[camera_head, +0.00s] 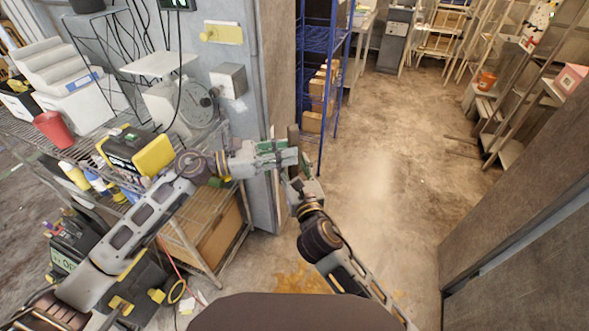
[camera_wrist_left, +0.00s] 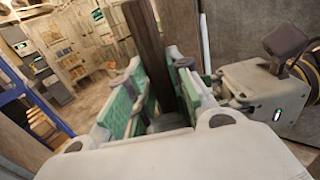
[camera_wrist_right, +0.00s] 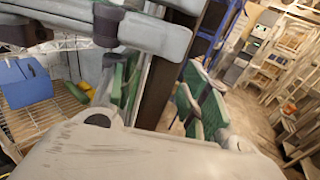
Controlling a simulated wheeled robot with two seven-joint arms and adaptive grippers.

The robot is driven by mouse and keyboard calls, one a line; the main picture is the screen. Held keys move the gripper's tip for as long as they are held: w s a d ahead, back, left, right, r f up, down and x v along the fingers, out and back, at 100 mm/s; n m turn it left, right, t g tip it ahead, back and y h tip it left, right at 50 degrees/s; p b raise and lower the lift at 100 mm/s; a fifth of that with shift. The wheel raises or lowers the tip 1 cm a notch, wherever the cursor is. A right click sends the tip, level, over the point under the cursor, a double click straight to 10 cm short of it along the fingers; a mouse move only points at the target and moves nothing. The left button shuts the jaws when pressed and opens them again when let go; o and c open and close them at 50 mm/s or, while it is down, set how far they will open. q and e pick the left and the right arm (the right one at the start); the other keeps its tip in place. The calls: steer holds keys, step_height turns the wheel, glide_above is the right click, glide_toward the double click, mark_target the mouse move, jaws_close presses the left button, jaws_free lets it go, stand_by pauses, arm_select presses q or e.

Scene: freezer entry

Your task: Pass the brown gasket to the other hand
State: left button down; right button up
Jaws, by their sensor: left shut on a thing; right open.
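The brown gasket (camera_head: 293,136) is a dark, narrow strip held upright in my left gripper (camera_head: 288,157), seen in the head view. In the left wrist view the gasket (camera_wrist_left: 147,45) stands between the green finger pads (camera_wrist_left: 155,95), which are shut on it. My right gripper (camera_head: 300,186) is just below the left one. The gasket's lower part is hidden by the grippers.
A wire shelf (camera_head: 207,228) with a red cup (camera_head: 54,130), a yellow-black case (camera_head: 138,150) and a dial scale (camera_head: 187,108) stands at left. A blue rack (camera_head: 325,42) is behind the grippers. Grey panels (camera_head: 530,235) stand at right. The middle floor is clear.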

steer(key=shift+c, duration=0.5)
jaws_close()
arm_select(q)
steer(key=c, duration=1.2)
jaws_free()
steer(key=shift+a, duration=0.1)
steer(key=v, duration=1.1)
steer(key=shift+a, duration=0.4)
steer(key=shift+s, duration=0.15)
